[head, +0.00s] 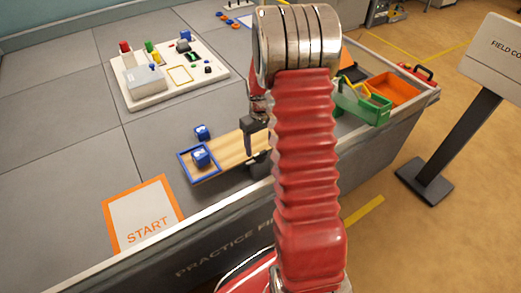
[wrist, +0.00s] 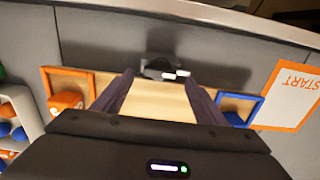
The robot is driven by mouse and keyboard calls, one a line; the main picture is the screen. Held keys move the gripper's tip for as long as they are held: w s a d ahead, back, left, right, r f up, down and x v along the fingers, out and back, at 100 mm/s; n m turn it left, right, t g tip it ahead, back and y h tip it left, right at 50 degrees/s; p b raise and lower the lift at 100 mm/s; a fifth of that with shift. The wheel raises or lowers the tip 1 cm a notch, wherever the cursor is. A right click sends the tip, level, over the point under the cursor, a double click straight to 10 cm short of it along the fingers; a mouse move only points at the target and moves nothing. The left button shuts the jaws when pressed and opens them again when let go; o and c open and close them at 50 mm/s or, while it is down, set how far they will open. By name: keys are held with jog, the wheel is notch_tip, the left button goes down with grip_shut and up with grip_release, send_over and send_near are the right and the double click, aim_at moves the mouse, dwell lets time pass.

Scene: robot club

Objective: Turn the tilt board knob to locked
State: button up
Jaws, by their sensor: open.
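The tilt board (head: 228,147) is a light wooden plank on the grey table, with a blue-framed tray (head: 184,165) at its left end in the head view. In the wrist view the board (wrist: 172,101) runs between an orange-framed tray (wrist: 90,71) and the blue tray (wrist: 258,102). The dark knob (wrist: 152,70), with a whitish mark, sits at the board's edge facing the table rim. My gripper (wrist: 158,80) is open above the board, its fingers on either side of the view of the knob, apparently not touching it. In the head view my gripper (head: 252,138) is partly hidden by my arm.
An orange cube (wrist: 67,101) is at the orange tray.

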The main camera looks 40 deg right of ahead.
aim_at(260, 153)
jog(key=shift+f, duration=1.55)
jog(key=shift+c, duration=0.6)
jog(key=c, duration=0.9)
